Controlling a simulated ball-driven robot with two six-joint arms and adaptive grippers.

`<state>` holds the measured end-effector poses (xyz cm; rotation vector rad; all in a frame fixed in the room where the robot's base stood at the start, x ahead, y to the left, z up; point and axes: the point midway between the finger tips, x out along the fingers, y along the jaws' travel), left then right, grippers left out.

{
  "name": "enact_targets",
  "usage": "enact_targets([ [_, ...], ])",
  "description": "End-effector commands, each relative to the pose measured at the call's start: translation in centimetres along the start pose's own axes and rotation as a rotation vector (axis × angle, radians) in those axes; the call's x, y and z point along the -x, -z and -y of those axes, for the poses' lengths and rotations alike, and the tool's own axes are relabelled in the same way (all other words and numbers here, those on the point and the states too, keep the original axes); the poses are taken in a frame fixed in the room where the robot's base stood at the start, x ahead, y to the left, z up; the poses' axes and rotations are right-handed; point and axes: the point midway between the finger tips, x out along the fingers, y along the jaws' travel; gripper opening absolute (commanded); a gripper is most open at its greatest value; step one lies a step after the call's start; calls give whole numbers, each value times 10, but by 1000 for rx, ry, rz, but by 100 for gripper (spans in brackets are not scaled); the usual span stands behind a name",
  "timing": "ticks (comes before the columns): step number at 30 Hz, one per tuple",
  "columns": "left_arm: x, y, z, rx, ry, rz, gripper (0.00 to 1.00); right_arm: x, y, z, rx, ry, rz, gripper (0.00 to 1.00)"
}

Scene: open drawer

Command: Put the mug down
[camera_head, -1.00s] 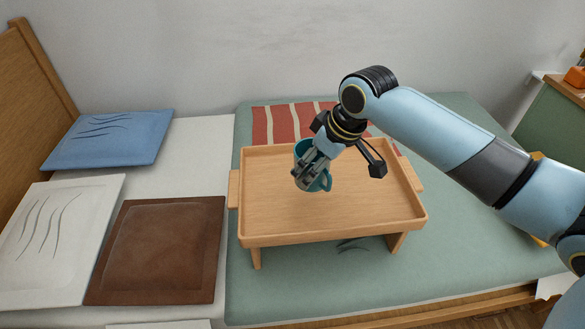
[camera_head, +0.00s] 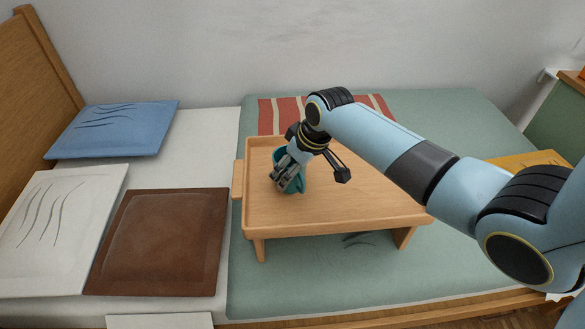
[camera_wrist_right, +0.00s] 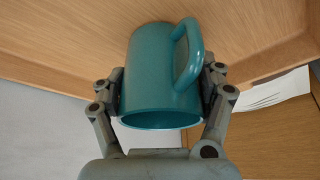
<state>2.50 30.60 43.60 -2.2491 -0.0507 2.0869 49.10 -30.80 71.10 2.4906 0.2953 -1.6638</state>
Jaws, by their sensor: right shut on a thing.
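The teal mug (camera_head: 298,184) is in my right gripper (camera_head: 284,176), over the left part of the wooden bed tray (camera_head: 355,208). In the right wrist view, the mug (camera_wrist_right: 158,75) sits between the two fingers of the right gripper (camera_wrist_right: 165,100), with its handle at the right finger. The gripper is shut on it. The mug looks close to the tray surface, but I cannot tell whether it touches. The fingers hide part of the mug in the head view. My left gripper is not in view.
The tray has a raised rim and stands on short legs on a green bed cover (camera_head: 310,285). A striped red cloth (camera_head: 272,117) lies behind it. Blue (camera_head: 115,128), white (camera_head: 55,230) and brown (camera_head: 160,242) cushions lie left. The tray's right half is clear.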

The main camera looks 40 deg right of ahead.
Motion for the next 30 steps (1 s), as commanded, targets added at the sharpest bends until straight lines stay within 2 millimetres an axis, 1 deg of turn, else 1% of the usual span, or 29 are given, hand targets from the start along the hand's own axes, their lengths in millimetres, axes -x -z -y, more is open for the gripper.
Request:
enact_targets([
  [2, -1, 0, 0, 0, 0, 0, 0, -2, 0, 0, 0, 0, 0, 29],
  [3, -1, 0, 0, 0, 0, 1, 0, -3, -2, 0, 0, 0, 1, 74],
  [9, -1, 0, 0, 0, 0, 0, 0, -2, -1, 0, 0, 0, 1, 100],
  [17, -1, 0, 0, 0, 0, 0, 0, -2, -1, 0, 0, 0, 0, 100],
  [20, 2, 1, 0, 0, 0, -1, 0, 4, 0, 0, 0, -1, -1, 100],
  [23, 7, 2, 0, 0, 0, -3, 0, 20, 1, -1, 2, -1, -2, 100],
  [30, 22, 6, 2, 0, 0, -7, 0, 75, 2, -1, 2, -3, -3, 100],
])
